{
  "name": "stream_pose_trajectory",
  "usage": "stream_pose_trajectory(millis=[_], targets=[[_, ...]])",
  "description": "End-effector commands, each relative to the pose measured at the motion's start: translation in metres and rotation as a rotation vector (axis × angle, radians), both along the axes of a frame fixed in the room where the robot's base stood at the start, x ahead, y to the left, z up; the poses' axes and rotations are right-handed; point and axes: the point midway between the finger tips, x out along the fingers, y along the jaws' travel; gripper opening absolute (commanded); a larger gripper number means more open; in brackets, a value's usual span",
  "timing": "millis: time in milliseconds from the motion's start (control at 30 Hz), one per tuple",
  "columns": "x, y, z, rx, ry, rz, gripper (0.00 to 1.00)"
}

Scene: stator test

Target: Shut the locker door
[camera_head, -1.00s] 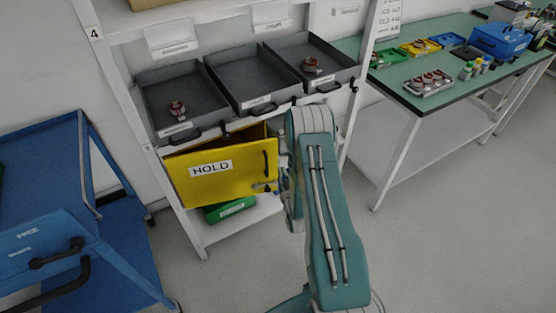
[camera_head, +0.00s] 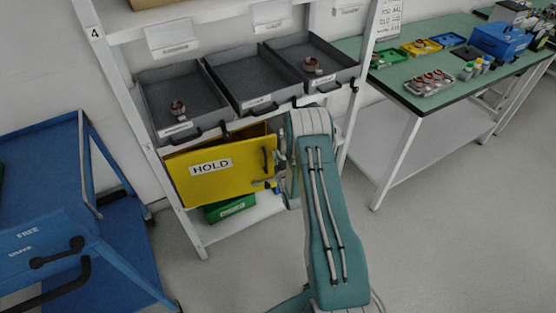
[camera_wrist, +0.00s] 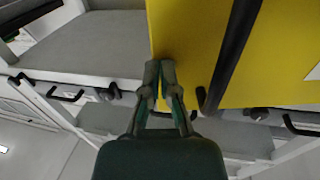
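The yellow locker door (camera_head: 215,181) with a HOLD label is in the lower part of the white rack and stands partly open, with a dark gap along its top. Its dark vertical handle (camera_head: 265,161) is near the right edge. In the wrist view the yellow door panel (camera_wrist: 185,35) fills the upper right, with the handle (camera_wrist: 236,50) crossing it. My gripper (camera_wrist: 160,73) has its fingertips together at the door's outer face, beside the handle and not around it. They look in contact or very close. In the head view my arm hides most of the gripper.
Grey drawers (camera_head: 250,85) stand pulled out above the door. A green bin (camera_head: 230,207) sits on the shelf below. A blue cart (camera_head: 125,240) is on the left, a green-topped bench (camera_head: 390,75) on the right. The floor right of my arm is clear.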

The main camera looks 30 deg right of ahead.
Motion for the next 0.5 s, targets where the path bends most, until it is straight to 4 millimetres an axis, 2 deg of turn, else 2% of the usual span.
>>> stream_pose_trajectory(millis=[300,500], targets=[[0.057,-0.009,0.000,-0.002,-0.003,0.152,0.00],[0.079,-0.010,0.000,-0.002,-0.001,0.214,0.00]])
